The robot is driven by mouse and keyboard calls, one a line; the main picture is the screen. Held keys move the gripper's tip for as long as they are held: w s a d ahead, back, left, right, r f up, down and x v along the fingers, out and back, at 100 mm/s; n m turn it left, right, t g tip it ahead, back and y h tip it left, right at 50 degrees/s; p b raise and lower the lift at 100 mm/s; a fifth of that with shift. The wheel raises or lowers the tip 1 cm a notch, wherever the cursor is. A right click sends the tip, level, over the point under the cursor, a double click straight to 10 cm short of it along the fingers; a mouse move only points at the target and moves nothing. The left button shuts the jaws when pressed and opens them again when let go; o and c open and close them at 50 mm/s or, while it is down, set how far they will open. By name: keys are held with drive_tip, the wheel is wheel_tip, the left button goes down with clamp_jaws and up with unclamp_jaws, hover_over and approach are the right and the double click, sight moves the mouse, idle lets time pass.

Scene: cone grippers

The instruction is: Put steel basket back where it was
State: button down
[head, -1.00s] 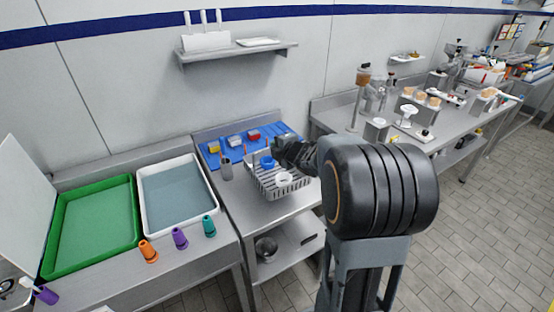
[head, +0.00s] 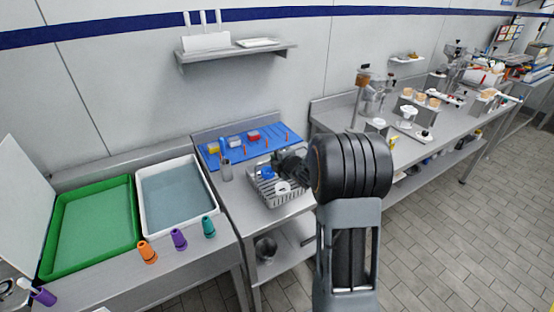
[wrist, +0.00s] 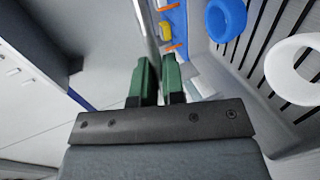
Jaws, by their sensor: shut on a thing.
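The steel basket (head: 284,200) is a grey, slatted, open-topped tray over the middle steel counter, in front of the blue mat. It looks about level; I cannot tell whether it touches the counter. A blue ring (head: 267,173) and a white ring (head: 283,187) lie in it. In the wrist view, the slatted basket (wrist: 252,72) fills the right side with both rings. My gripper (head: 284,163) is at the basket's back right side. Its green fingers (wrist: 158,75) are closed around a thin grey bar, seemingly part of the basket; the exact contact is partly hidden.
The blue mat (head: 217,160) behind has orange pegs and coloured blocks. A steel cup (head: 227,172) stands left of the basket. Further left are white (head: 146,217) and green (head: 47,258) tubs with several cones in front. A bowl (head: 264,250) sits on the shelf below.

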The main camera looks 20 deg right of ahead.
drive_tip(key=c, duration=1.7)
unclamp_jaws()
drive_tip(key=o, duration=0.5)
drive_tip(key=s+r+m+g+h, duration=0.25)
drive_tip(key=s+r+m, duration=0.35)
drive_tip(key=s, duration=0.7)
drive_tip(key=s+a+m+g, duration=0.2)
drive_tip(key=s+a+m, duration=0.2)
drive_tip(key=s, duration=0.1)
drive_tip(key=s+a+f+m+g, duration=0.1)
drive_tip(key=s+a+m+g, duration=0.2)
drive_tip(key=s, duration=0.3)
drive_tip(key=s+a+m+g+y, duration=0.1)
drive_tip(key=s+a+m+g, duration=0.2)
drive_tip(key=s+a+m, duration=0.2)
drive_tip(key=shift+s+a+f+m+b, duration=0.25)
drive_tip(key=shift+s+f+m+b, duration=0.15)
drive_tip(key=shift+m, duration=0.2)
